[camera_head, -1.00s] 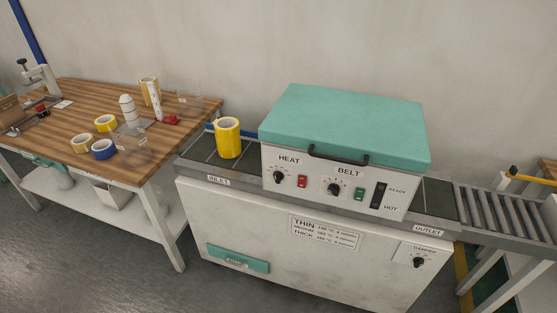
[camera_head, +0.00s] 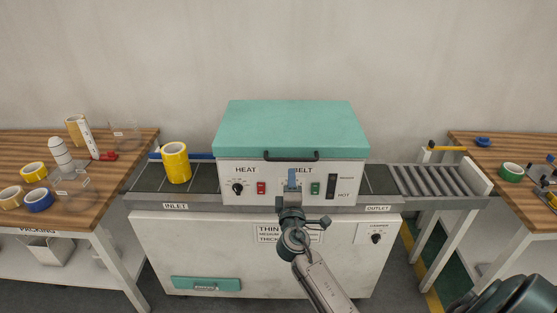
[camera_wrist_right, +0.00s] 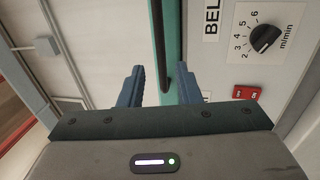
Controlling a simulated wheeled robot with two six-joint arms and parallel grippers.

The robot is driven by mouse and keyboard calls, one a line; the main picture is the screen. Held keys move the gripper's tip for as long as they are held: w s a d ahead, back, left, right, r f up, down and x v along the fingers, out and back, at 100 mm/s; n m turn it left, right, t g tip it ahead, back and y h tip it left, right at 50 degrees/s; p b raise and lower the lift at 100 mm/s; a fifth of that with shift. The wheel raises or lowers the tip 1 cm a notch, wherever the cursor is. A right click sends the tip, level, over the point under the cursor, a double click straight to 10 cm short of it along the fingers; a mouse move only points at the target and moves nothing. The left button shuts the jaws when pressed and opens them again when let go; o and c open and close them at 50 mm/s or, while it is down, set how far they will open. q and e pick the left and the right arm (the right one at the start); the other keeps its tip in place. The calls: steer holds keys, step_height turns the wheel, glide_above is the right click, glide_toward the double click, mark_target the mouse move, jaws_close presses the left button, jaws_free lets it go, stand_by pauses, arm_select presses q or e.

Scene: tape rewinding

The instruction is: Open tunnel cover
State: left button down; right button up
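The tunnel cover (camera_head: 290,128) is a teal lid on top of the white heat tunnel (camera_head: 270,196), and it is down. A black bar handle (camera_head: 291,158) runs along its lower front edge. My right gripper (camera_head: 292,179) is in front of the tunnel, just below the handle in the head view. In the right wrist view its two blue fingers (camera_wrist_right: 161,72) are apart, with the black handle (camera_wrist_right: 159,45) showing between and beyond them. I cannot tell whether they touch it. My left gripper is not in view.
A yellow tape roll (camera_head: 176,163) stands on the inlet belt left of the cover. The front panel has a heat dial (camera_head: 238,188) and a red button (camera_head: 261,188). Wooden tables with tape rolls stand left and right. The outlet rollers (camera_head: 440,180) are clear.

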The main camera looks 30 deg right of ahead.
mark_target(291, 160)
steer(key=p+x, duration=0.2)
steer(key=x, duration=0.7)
steer(key=shift+d+f, duration=0.1)
jaws_close()
